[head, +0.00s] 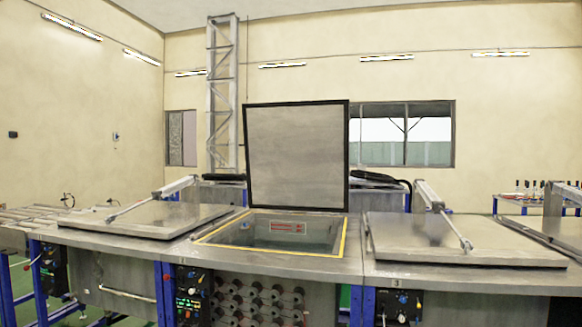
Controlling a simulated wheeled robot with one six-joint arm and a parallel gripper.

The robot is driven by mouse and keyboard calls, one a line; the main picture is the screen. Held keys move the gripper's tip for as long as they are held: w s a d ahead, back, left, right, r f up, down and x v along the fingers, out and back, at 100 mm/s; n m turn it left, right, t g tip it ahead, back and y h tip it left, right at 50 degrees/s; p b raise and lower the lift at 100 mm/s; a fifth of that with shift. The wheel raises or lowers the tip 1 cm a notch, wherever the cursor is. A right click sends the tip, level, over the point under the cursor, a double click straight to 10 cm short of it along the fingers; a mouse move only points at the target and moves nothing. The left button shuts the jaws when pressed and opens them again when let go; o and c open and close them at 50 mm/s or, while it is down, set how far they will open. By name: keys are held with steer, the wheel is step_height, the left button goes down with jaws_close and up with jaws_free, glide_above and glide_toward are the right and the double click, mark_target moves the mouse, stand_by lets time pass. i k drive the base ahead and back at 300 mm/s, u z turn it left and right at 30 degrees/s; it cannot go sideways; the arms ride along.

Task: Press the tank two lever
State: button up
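The middle tank (215,236) stands open, with a yellow rim around its opening and its grey lid (296,157) raised upright behind it. A mark on its front edge is too small to read; the tank to its right is marked 3. A black control panel (193,296) with small knobs and lights sits on the front, below the left side of the middle tank. Which of its small parts is the lever I cannot tell. My gripper is not in view.
A closed lid with an arm-like cylinder covers the left tank (150,219), and another covers the right tank (455,240). Control panels also sit under the left tank (52,268) and the right tank (400,306). Several rows of round dark fittings (258,303) fill the front beside the middle panel.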

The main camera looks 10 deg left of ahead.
mark_target(166, 278)
steer(key=u, duration=1.45)
steer(key=i, duration=2.6)
steer(key=z, duration=0.25)
